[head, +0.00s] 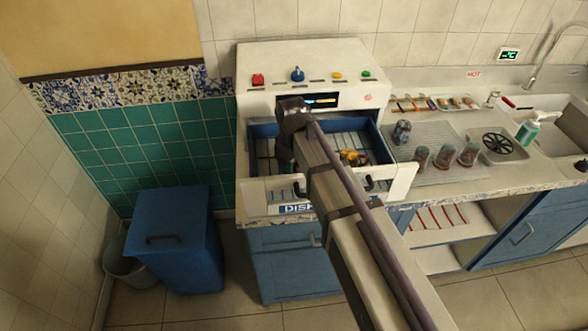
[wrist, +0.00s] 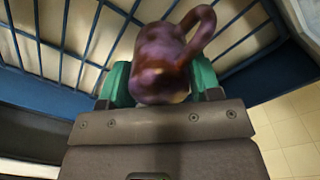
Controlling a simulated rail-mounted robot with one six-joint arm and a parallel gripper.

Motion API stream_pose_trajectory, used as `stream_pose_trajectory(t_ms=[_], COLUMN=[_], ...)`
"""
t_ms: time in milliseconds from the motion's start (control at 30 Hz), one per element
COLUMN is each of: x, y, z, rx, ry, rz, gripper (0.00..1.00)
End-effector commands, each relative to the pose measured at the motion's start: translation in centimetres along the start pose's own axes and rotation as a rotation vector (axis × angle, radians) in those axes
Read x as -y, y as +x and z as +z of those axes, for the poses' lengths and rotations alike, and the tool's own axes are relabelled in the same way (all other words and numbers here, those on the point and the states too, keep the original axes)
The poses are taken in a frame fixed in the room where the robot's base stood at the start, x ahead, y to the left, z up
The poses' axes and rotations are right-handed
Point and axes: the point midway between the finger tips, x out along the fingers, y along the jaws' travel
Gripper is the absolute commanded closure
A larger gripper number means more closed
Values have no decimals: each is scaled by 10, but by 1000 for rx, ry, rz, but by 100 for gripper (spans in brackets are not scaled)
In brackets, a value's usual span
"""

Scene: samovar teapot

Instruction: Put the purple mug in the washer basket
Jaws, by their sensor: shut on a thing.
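The purple mug (wrist: 162,62) is in the wrist view, with its handle toward the upper right. My gripper (wrist: 158,84) has its green fingers on either side of the mug and is shut on it. Behind the mug are the wire bars and blue rim of the washer basket (wrist: 256,86). In the head view the basket (head: 262,130) is pulled out at the front of the white washer. My gripper (head: 284,150) is over its left part there. My arm hides the mug and the basket's middle in that view.
A brownish-orange item (head: 352,157) lies in the basket's right part. Several glasses (head: 445,157) stand on the drying mat to the right. A blue bin (head: 178,240) stands on the floor at left. The basket's raised front panel (head: 400,185) borders it.

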Motion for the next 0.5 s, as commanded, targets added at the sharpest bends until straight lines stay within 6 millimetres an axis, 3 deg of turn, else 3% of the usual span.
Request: stream_pose_trajectory(t_ms=[267, 300, 500], x=[0, 0, 0], y=[3, 1, 0], z=[0, 0, 0], rx=[0, 0, 0], ry=[0, 0, 0], rz=[0, 0, 0], gripper=[73, 39, 20])
